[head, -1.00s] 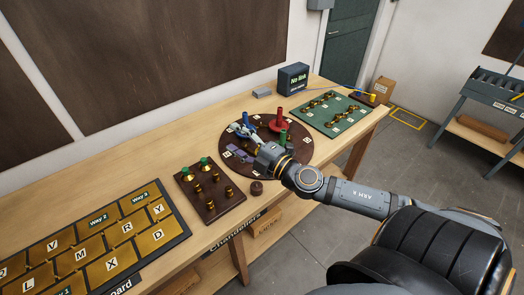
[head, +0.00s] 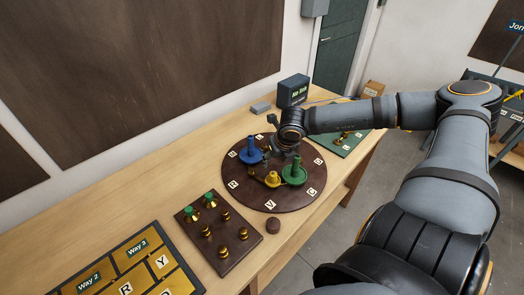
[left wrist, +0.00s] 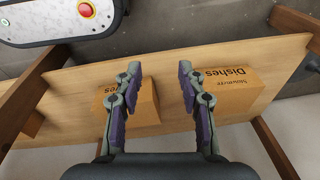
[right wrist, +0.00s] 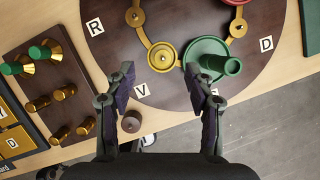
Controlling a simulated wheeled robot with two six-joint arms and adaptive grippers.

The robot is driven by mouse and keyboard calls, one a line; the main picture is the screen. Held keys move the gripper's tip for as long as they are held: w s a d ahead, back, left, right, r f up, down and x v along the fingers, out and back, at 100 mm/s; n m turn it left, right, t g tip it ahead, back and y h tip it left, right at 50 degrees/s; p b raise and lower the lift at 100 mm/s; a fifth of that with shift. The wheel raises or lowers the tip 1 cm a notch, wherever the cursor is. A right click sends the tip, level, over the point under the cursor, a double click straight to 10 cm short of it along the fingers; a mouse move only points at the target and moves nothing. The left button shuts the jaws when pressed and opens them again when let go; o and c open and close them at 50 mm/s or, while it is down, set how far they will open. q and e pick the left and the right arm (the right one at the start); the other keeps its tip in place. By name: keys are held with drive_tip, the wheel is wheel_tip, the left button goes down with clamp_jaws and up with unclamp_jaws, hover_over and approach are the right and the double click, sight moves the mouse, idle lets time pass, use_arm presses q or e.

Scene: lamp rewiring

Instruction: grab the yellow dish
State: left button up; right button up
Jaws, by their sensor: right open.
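The yellow dish (head: 272,179) sits on the round dark board (head: 238,191), near its front, left of the green dish (head: 294,174). In the right wrist view the yellow dish (right wrist: 162,56) shows from above, round with a small centre peg, lying just ahead of and between the fingertips. My right gripper (right wrist: 159,72) is open and empty, pointing down over the board. Its gap to the dish cannot be told. The blue dish (head: 250,152) stands at the left. A red piece (right wrist: 237,2) shows at the right wrist view's top edge. My left gripper (left wrist: 160,82) is open and empty.
A dark block with brass and green-topped pieces (head: 228,258) stands in front of the board, near a small brown knob (head: 273,224). A green panel (head: 335,146) and a dark display box (head: 293,91) lie behind. Cardboard boxes (left wrist: 230,92) are below my left gripper.

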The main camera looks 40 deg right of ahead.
sight(274, 172)
use_arm(q)
drive_tip(key=s+f+g+b, duration=0.1)
drive_tip(key=s+f+b, duration=0.5)
drive_tip(key=s, duration=0.3)
use_arm(e)
drive_tip(key=f+b, duration=0.1)
drive_tip(key=f, duration=0.1)
drive_tip(key=f+b, duration=0.2)
drive_tip(key=shift+w+d+f, duration=0.15)
drive_tip(key=shift+d+f, duration=0.05)
drive_tip(key=shift+f, duration=0.05)
use_arm(q)
drive_tip(key=w+f+b, duration=0.2)
drive_tip(key=w+f, duration=0.3)
drive_tip(key=w, duration=0.1)
use_arm(e)
drive_tip(key=shift+f, duration=0.1)
drive_tip(key=shift+w+d+f+b, duration=0.1)
drive_tip(key=shift+f+b, duration=0.55)
drive_tip(key=shift+b, duration=0.4)
drive_tip(key=b+x, duration=0.4)
drive_tip(key=b, duration=0.4)
drive_tip(key=shift+b, duration=0.5)
use_arm(q)
wheel_tip(274, 172, down, 11)
drive_tip(key=s, duration=0.2)
drive_tip(key=shift+f, duration=0.2)
use_arm(e)
drive_tip(key=shift+r, duration=0.2)
